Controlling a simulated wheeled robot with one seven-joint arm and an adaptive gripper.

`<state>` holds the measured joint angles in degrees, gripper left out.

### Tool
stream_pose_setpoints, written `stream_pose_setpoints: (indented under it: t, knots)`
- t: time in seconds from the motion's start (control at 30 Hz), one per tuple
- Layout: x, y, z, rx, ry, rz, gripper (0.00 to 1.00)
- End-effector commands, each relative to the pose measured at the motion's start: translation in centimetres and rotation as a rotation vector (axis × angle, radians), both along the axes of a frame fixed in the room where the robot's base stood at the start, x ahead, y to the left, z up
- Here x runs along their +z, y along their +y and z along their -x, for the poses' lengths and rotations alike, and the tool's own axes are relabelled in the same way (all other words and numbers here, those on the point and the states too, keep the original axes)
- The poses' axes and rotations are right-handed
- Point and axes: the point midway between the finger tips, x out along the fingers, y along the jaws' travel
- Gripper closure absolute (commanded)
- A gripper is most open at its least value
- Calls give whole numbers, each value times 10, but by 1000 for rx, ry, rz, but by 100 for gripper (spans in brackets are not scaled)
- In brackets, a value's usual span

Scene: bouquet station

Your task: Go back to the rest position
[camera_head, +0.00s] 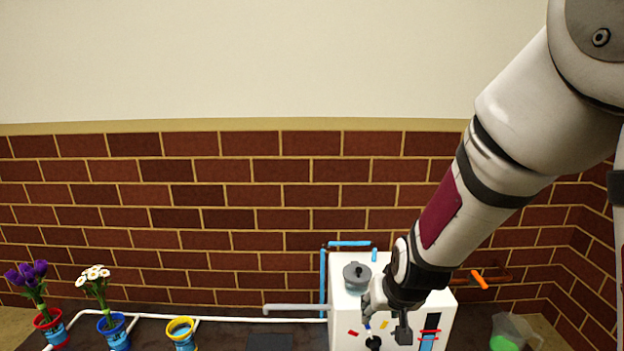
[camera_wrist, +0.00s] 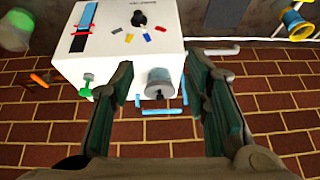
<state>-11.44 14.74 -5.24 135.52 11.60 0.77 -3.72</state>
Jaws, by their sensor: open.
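My gripper (camera_wrist: 165,105) is open and empty in the wrist view, its two dark green fingers spread apart. Between the fingers, and beyond them, the wrist view shows the white box (camera_wrist: 100,20) with a grey lidded knob or pot (camera_wrist: 159,82). In the head view my arm comes down from the upper right, and its end is in front of the white box (camera_head: 345,335). The fingertips are small and partly hidden there. I cannot tell how far they are from the box.
Purple flowers stand in a red-rimmed pot (camera_head: 48,322), white flowers in a blue pot (camera_head: 115,332). An empty yellow-rimmed pot (camera_head: 182,332) stands right of them. A grey spout (camera_head: 295,307) reaches left from the box. A clear jug with green contents (camera_head: 508,335) stands at right. A brick wall (camera_head: 250,200) is behind.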

Motion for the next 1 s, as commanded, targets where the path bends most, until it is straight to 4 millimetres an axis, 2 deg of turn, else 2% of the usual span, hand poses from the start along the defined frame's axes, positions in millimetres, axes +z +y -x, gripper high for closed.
stream_pose_setpoints:
  t: [0.03, 0.2, 0.37, 0.5, 0.7, 1.0]
  knots:
    - [19, -1, 12, 3, 15, -13, 57]
    - [64, -6, 66, 23, 107, -38, 57]
    - [99, -15, 125, 35, 192, -43, 57]
    - [125, -23, 182, 40, 266, -32, 57]
    - [147, -36, 258, 32, 364, -4, 57]
    - [161, -49, 337, 3, 462, 36, 57]
